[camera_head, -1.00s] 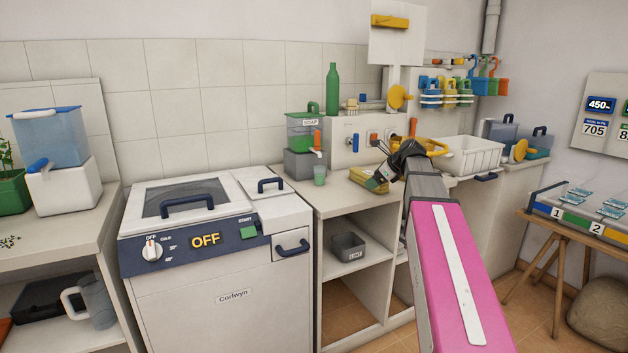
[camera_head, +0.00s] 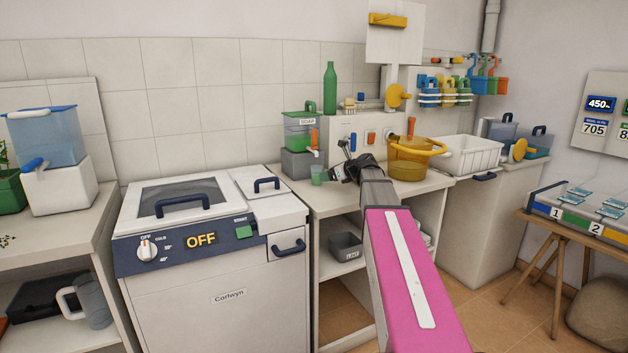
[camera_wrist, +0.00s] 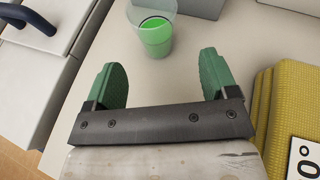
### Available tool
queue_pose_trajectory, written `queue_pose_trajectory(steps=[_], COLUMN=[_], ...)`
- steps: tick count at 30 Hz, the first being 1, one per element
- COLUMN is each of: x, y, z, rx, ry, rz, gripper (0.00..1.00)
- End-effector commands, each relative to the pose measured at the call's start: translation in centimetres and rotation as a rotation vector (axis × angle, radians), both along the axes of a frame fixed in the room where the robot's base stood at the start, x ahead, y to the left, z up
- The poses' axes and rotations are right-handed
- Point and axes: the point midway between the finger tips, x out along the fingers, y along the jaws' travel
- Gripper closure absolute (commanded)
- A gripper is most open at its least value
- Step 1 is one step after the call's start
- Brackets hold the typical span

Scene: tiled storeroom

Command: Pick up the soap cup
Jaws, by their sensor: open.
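The soap cup (camera_head: 317,175) is a small clear cup with green liquid in it. It stands upright on the counter just below the spout of the green soap dispenser (camera_head: 301,131). In the wrist view the cup (camera_wrist: 155,34) is ahead of my gripper (camera_wrist: 163,80), roughly centred between its two green finger pads. The pads are spread wide with nothing between them, and the cup lies beyond their tips. In the head view my gripper (camera_head: 338,172) is right of the cup, partly hidden by my own wrist.
A yellow cloth-like block (camera_wrist: 283,105) lies close to the right of my gripper. The white washer (camera_head: 215,248) is to the left. An amber basin (camera_head: 408,165) and a white basket (camera_head: 470,155) stand to the right. The grey dispenser base (camera_head: 298,164) is behind the cup.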

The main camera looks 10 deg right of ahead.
Motion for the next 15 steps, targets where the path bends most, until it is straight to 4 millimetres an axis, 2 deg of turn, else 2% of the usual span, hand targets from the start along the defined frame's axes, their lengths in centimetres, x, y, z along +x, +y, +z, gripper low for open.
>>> queue_pose_trajectory(steps=[1,8,15], x=[0.7,1.6,3.6], y=[0.4,1.4,3.4], z=[-0.3,-0.9,-2.4], rx=[-0.001,-0.001,-0.002], ry=[0.001,0.0,0.002], rz=[0.0,0.001,0.002], gripper=[0.2,0.2,0.2])
